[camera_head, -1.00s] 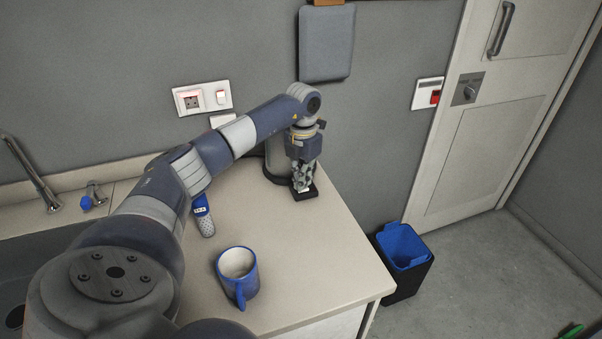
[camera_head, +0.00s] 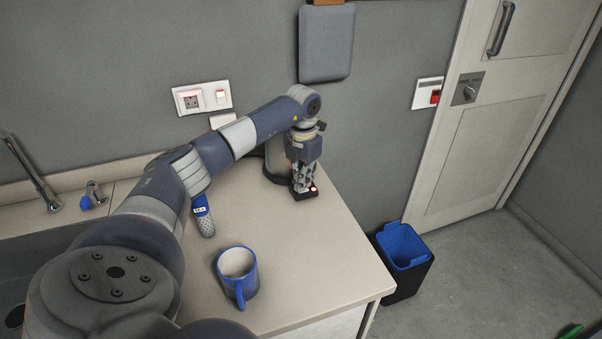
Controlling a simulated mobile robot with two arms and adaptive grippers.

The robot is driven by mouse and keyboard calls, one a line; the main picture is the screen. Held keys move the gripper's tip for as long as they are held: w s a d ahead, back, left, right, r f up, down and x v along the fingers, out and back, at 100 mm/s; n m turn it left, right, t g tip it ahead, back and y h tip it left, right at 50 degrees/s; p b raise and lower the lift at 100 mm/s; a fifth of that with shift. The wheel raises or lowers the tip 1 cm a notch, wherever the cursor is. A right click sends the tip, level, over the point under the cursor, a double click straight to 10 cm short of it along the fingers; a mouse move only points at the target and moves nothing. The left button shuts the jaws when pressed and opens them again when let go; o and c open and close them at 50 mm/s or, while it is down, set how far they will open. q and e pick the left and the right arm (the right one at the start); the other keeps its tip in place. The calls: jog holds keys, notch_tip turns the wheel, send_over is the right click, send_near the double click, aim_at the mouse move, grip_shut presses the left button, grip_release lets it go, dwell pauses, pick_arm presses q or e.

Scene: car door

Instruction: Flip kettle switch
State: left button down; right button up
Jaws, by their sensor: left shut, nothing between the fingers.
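The dark kettle (camera_head: 277,160) stands on the counter near the wall, mostly hidden behind my left arm and gripper. At its front is a small black base (camera_head: 305,194) with a switch (camera_head: 313,189) that shows a small reddish-white spot. My left gripper (camera_head: 300,186) points down over this base, with its fingers shut and empty. Its fingertips are at the left of the switch; I cannot tell whether they touch it. My right gripper is not in view.
A blue mug (camera_head: 237,285) stands at the counter's front, and a blue-and-grey grater-like item (camera_head: 203,217) lies under my left arm. A sink tap (camera_head: 40,180) is at left. A bin (camera_head: 404,262) stands on the floor beyond the counter's right edge.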

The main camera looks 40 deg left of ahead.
pick_arm(q)
jog(key=shift+r+p, duration=2.3)
jog(key=shift+r, duration=1.05)
jog(key=shift+f, duration=0.1)
